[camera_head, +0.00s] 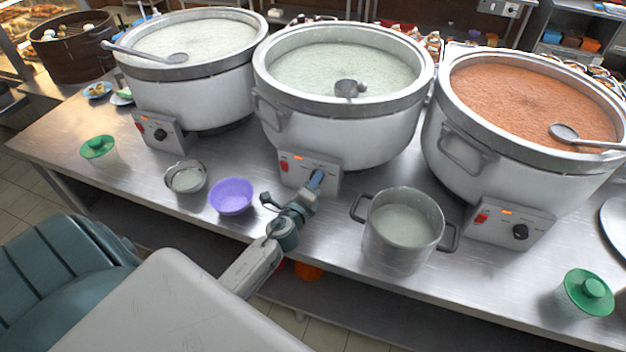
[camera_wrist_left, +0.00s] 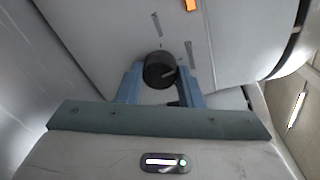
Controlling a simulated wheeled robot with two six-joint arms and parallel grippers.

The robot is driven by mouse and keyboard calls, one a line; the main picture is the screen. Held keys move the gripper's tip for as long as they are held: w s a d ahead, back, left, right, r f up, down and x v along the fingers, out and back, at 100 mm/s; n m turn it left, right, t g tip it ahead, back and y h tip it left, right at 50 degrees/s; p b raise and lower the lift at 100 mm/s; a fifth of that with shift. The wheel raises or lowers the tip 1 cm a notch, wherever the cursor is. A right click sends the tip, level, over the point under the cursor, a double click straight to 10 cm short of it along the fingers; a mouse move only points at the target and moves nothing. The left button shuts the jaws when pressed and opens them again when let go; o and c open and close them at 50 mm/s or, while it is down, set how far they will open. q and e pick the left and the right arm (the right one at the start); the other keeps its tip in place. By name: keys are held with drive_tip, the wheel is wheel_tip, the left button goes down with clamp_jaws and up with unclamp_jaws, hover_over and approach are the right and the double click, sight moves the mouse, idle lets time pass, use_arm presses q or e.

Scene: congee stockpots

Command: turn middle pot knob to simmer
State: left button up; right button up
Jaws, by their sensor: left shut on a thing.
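The middle pot (camera_head: 340,120) holds pale congee with a ladle in it. Its control box (camera_head: 298,172) has a red switch and an orange light on the front. My left gripper (camera_head: 316,181) reaches this box and covers its knob in the head view. In the left wrist view the black knob (camera_wrist_left: 159,70) sits between the two blue fingers of my left gripper (camera_wrist_left: 160,82), which is shut on it. A light pointer line shows on the knob's face. The orange light (camera_wrist_left: 190,4) shows at the top edge. My right gripper is not in view.
A purple bowl (camera_head: 231,196) and a small metal bowl (camera_head: 186,178) stand left of my left arm. A small grey pot (camera_head: 402,232) stands close on its right. Large pots (camera_head: 195,90) (camera_head: 520,150) flank the middle one. Green-lidded containers (camera_head: 98,148) (camera_head: 586,293) stand near the table's front.

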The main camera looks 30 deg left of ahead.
use_arm(q)
drive_tip(key=shift+m, duration=0.6)
drive_tip(key=shift+f+m, duration=0.1)
drive_tip(key=shift+m, duration=0.2)
drive_tip(key=o, duration=1)
drive_tip(key=shift+s, duration=0.15)
drive_tip(key=b+v, duration=0.2)
drive_tip(key=v, duration=0.8)
drive_tip(key=shift+s+d, duration=0.2)
drive_tip(key=shift+s, duration=0.05)
